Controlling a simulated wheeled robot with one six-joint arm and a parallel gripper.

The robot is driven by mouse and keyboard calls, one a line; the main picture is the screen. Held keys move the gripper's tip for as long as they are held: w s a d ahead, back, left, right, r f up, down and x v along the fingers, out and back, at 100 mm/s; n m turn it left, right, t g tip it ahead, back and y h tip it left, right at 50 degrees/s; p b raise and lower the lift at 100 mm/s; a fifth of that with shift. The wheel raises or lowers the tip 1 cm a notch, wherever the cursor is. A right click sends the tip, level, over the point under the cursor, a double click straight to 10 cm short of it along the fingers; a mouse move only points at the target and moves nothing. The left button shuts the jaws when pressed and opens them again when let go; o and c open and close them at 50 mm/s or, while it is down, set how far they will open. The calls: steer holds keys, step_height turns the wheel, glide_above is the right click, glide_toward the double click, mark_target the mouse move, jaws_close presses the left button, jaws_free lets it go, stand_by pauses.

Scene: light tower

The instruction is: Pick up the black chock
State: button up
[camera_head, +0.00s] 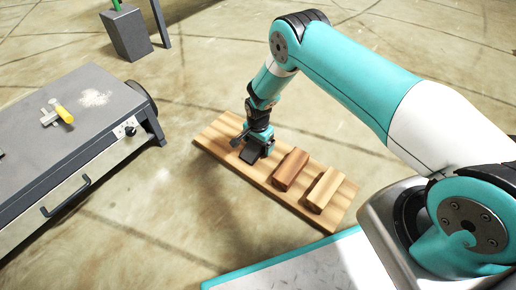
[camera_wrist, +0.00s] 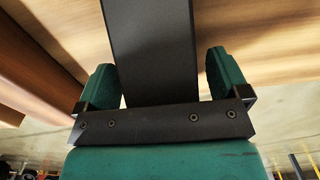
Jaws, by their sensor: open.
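The black chock (camera_head: 250,157) lies on a wooden board (camera_head: 218,147), near the board's left part. My gripper (camera_head: 257,146) is right over it, pointing down. In the wrist view the black chock (camera_wrist: 150,50) stands between the two green fingers of my gripper (camera_wrist: 162,78), one on each side. The fingers are open, with a small gap visible on either side of the chock. The chock's lower part is hidden behind the gripper's dark crossbar in that view.
A reddish-brown chock (camera_head: 291,169) and a pale wood chock (camera_head: 325,190) lie on the same board, to the right. A grey workbench (camera_head: 75,125) with a drawer and a yellow-handled tool (camera_head: 64,114) stands at left.

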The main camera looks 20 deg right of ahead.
steer(key=c, duration=1.3)
steer(key=shift+r, duration=0.1)
